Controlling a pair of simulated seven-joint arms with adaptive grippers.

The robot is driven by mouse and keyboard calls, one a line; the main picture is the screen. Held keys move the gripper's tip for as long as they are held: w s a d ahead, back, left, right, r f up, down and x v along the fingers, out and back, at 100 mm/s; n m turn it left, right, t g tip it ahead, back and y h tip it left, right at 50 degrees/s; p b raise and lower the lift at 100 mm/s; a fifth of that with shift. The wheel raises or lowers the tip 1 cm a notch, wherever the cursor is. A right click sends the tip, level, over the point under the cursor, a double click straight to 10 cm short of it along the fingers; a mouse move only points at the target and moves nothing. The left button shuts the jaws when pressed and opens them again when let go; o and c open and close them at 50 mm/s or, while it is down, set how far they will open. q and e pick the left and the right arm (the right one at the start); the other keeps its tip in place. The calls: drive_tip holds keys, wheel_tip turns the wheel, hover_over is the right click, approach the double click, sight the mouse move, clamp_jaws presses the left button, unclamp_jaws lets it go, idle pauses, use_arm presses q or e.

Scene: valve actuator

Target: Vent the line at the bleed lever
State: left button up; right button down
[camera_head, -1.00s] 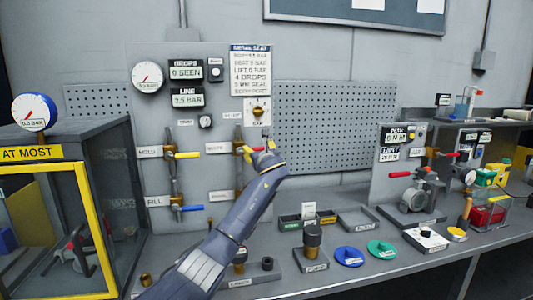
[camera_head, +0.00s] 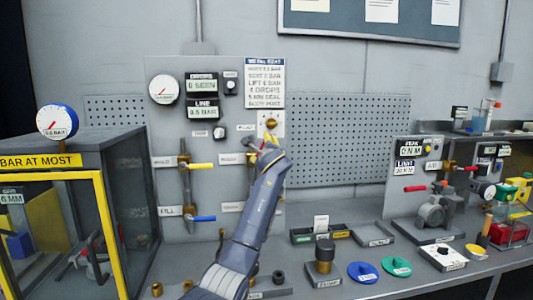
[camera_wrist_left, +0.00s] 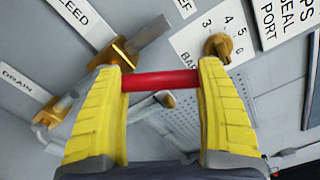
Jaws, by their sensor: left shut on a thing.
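My left gripper (camera_head: 266,148) reaches up to the valve panel and covers the bleed valve there in the head view. In the left wrist view its two yellow fingers (camera_wrist_left: 160,82) are shut on a red lever grip (camera_wrist_left: 160,80), which spans the gap between them. A brass valve body (camera_wrist_left: 122,50) sits beside the left finger, near the BLEED label (camera_wrist_left: 85,14). The line display (camera_head: 203,110) seems to read 0.5 BAR. The round panel gauge (camera_head: 164,89) is above left. My right gripper is not in view.
A brass knob (camera_wrist_left: 218,45) with a bar scale sits close to the right finger. Yellow (camera_head: 201,166) and blue (camera_head: 203,218) levers stick out left of my arm. A yellow-framed cabinet (camera_head: 106,220) stands at left. Fittings and discs cover the bench front.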

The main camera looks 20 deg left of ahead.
use_arm(q)
drive_tip(key=shift+s+a+r+n, duration=0.15)
drive_tip(key=shift+s+a+n, duration=0.15)
drive_tip(key=shift+n, duration=0.55)
drive_tip(key=shift+s+a+r+n, duration=0.15)
drive_tip(key=shift+a+n, duration=0.3)
drive_tip(key=shift+n, duration=0.45)
drive_tip(key=shift+s+a+r+n, duration=0.1)
drive_tip(key=shift+s+a+n, duration=0.2)
drive_tip(key=shift+n, duration=0.55)
drive_tip(key=shift+a+r, duration=0.1)
drive_tip(key=o, duration=1.1)
drive_tip(key=shift+c, duration=0.2)
drive_tip(key=o, duration=0.6)
drive_tip(key=shift+w, duration=0.2)
drive_tip(key=shift+s, duration=0.2)
drive_tip(key=v, duration=1.2)
drive_tip(key=shift+w, duration=0.1)
